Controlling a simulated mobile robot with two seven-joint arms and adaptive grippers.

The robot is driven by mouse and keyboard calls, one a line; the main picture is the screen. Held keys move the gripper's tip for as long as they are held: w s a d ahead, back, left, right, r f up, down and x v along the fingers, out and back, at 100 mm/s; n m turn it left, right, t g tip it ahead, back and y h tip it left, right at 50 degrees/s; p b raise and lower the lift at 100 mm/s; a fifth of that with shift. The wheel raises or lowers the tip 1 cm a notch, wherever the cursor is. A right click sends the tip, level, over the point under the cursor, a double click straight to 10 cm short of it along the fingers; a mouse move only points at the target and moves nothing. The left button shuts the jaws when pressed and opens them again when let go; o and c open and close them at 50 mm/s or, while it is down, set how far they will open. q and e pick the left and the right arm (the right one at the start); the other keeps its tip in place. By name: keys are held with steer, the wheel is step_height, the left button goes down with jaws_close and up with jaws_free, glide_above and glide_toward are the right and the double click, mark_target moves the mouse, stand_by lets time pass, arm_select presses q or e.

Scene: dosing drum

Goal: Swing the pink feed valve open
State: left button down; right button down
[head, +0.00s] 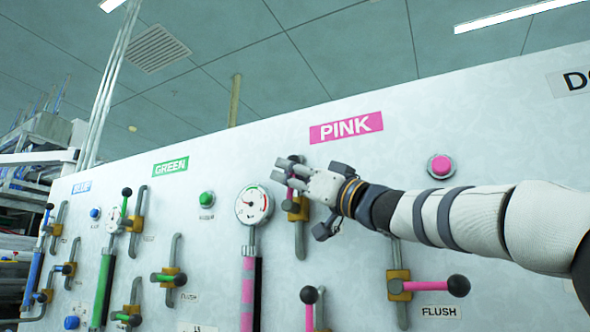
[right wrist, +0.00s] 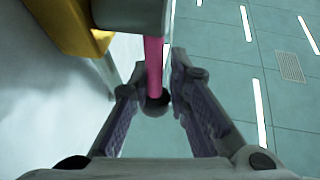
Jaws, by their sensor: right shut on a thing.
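The panel carries a pink sign (head: 346,127). Below it is a valve with a yellow body (head: 297,209) on a grey pipe; its own label is not visible. Its pink lever (right wrist: 154,65) appears to stand upright, with a dark ball knob (right wrist: 156,103) at its end. My right gripper (head: 284,172) is at this lever and partly hides it. My left gripper is not in view.
A gauge (head: 253,204) sits just left of the held valve. To the right are a pink button (head: 440,166) and a flush valve with a sideways pink lever (head: 436,286). Another black-knobbed pink lever (head: 309,312) is below. Green and blue valve groups stand farther left.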

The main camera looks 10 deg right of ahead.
steer(key=shift+w+r+g+h, duration=0.1)
steer(key=shift+r+g+h, duration=0.2)
steer(key=shift+r, duration=0.2)
steer(key=c, duration=1.9)
jaws_free()
steer(key=shift+c, duration=0.2)
steer(key=o, duration=0.4)
steer(key=shift+o, duration=1.1)
steer(key=shift+w+d, duration=0.1)
steer(key=shift+w, duration=0.05)
steer(key=shift+f+g, duration=0.3)
steer(key=shift+f, duration=0.15)
